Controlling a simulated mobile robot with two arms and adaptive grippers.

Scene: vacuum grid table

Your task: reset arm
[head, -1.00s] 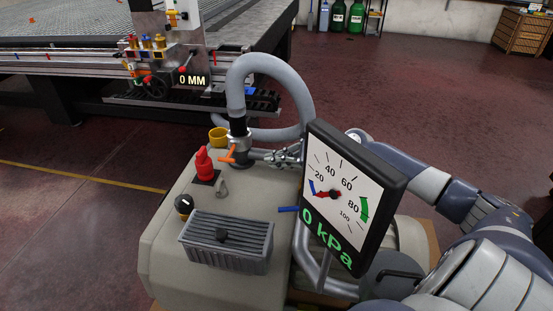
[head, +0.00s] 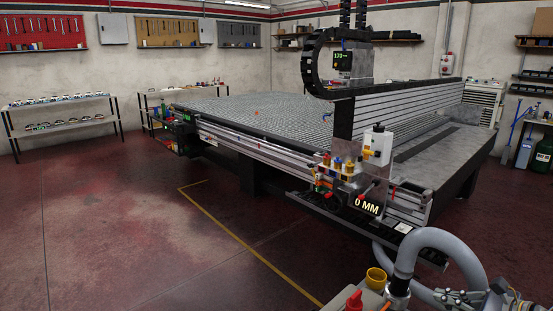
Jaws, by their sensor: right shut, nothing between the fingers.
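My right gripper (head: 472,298) shows only partly at the bottom right edge, beside the grey hose (head: 408,262). It is shut with nothing held; the picture edge cuts off the rest of it and its arm. My left gripper is not in view. The top of the pump unit shows at the bottom edge, with a red knob (head: 354,301) and a yellow cup (head: 376,278).
The large grid table (head: 270,108) stands in the middle, with a gantry (head: 400,95) across it and a "0 MM" display (head: 367,205) at its near corner. Open red floor (head: 120,220) lies at the left. Shelves (head: 62,110) stand along the back wall.

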